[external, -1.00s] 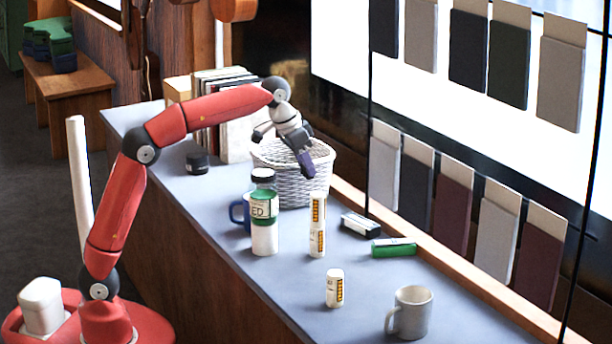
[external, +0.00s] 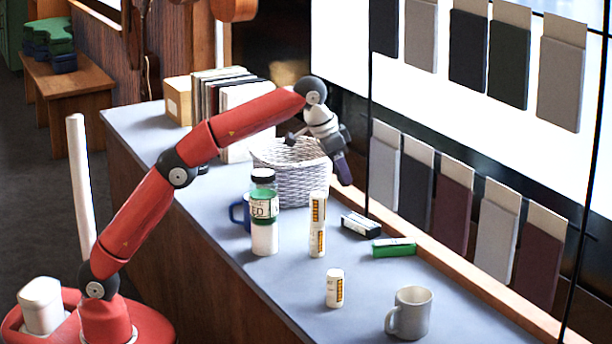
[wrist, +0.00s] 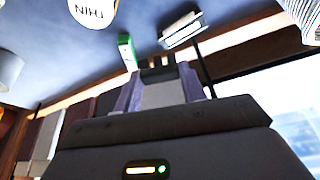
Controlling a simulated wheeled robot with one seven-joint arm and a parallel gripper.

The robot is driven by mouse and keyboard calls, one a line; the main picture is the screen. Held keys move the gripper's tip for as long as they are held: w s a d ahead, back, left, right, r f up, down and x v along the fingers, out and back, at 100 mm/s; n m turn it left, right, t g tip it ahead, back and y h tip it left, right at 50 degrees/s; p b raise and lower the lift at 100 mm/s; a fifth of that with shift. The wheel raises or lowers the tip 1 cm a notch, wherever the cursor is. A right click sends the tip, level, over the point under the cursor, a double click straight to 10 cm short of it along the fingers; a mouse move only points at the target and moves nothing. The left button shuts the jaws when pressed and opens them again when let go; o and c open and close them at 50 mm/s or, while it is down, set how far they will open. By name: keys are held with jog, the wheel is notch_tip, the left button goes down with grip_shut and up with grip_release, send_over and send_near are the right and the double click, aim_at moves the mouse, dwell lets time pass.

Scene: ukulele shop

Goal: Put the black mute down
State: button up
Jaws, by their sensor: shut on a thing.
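My gripper (external: 343,170) is raised just right of the white wicker basket (external: 290,180), over the counter's back side.
The counter (external: 215,230) holds bottles (external: 264,215), a tall white tube (external: 317,225), a small white tube (external: 335,288), a grey mug (external: 410,312), a black-and-white box (external: 360,225) and a green box (external: 393,247). Books (external: 240,115) stand behind. Sample boards hang right.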

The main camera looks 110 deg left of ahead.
jog(key=w+d+f+m, duration=0.1)
jog(key=w+d+f, duration=0.4)
jog(key=d, duration=0.4)
jog(key=w+d+f+m, duration=0.1)
jog(key=w+d+f, duration=0.2)
jog(key=w+d, duration=0.55)
jog(key=shift+t+h, duration=0.3)
jog(key=shift+s+d+f+b, duration=0.15)
jog(key=shift+d+f+b, duration=0.05)
jog(key=shift+f, duration=1.1)
jog(key=shift+s+d+f+b, duration=0.15)
jog(key=shift+d+f, duration=0.1)
jog(key=shift+f, duration=1)
jog(key=shift+s+d+f+b, duration=0.1)
jog(key=shift+d+f+b, duration=0.1)
jog(key=shift+f, duration=1.1)
jog(key=shift+f, duration=0.1)
jog(key=o, duration=1)
jog(key=shift+c, duration=0.2)
